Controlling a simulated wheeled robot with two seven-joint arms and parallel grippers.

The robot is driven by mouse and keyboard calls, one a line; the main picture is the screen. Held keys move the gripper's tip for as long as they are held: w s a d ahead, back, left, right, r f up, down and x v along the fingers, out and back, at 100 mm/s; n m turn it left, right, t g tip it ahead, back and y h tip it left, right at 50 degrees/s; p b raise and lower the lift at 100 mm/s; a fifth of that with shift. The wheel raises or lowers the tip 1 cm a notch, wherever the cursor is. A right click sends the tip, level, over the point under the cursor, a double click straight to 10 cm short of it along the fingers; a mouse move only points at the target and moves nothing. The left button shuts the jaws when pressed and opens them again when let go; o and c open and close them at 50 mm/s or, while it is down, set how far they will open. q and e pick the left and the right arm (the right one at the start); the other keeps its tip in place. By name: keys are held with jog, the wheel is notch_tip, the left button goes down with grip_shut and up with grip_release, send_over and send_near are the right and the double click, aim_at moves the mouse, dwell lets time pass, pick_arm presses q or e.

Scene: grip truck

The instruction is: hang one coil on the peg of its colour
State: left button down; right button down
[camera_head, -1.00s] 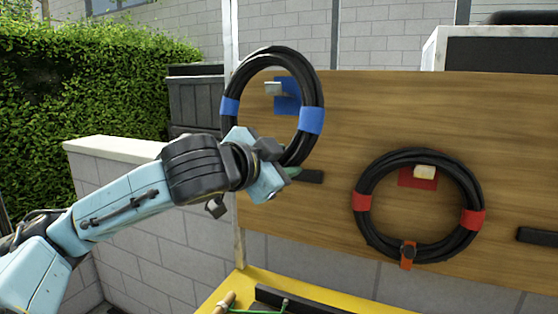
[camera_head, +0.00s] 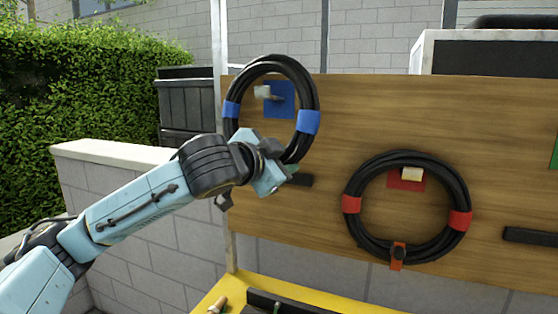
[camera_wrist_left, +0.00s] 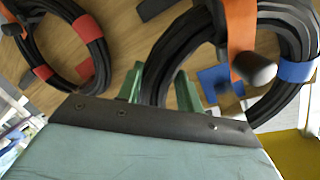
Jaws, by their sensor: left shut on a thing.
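A black coil with blue bands (camera_head: 309,122) is held upright by my left gripper (camera_head: 286,172) at its lower edge. The gripper's green fingers (camera_wrist_left: 160,88) are shut around the cable in the left wrist view. The blue peg's pale tip (camera_head: 262,92) and its blue plate (camera_head: 281,98) show inside the ring, below its top; I cannot tell whether the peg passes through it. A black coil with red bands (camera_head: 351,204) hangs around a pale peg (camera_head: 412,174) on a red plate. My right gripper is out of view.
The wooden board (camera_head: 345,125) carries the pegs, with dark bars (camera_head: 530,236) on its face. A green plate (camera_head: 554,155) shows at the right edge. A yellow ledge (camera_head: 225,290) with small items lies below. A low block wall (camera_head: 110,152) stands left.

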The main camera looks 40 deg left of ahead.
pick_arm(q)
jog(key=shift+w+a+r, duration=0.1)
jog(key=shift+w+a, duration=0.05)
jog(key=shift+w, duration=0.35)
jog(key=shift+w+a+r, duration=0.1)
jog(key=shift+w, duration=0.4)
jog(key=shift+w+r, duration=0.1)
jog(key=shift+w, duration=0.15)
jog(key=shift+w+a, duration=0.1)
jog(key=shift+w, duration=0.1)
jog(key=shift+w+f, duration=0.25)
jog(key=shift+f, duration=0.35)
jog(key=shift+w+a+f+b, duration=0.1)
jog(key=shift+w+f+b, duration=0.1)
jog(key=shift+f+b, duration=0.55)
jog(key=shift+w+a+f+b, duration=0.15)
jog(key=shift+f+b, duration=0.15)
jog(key=shift+f, duration=0.8)
jog(key=shift+d, duration=0.15)
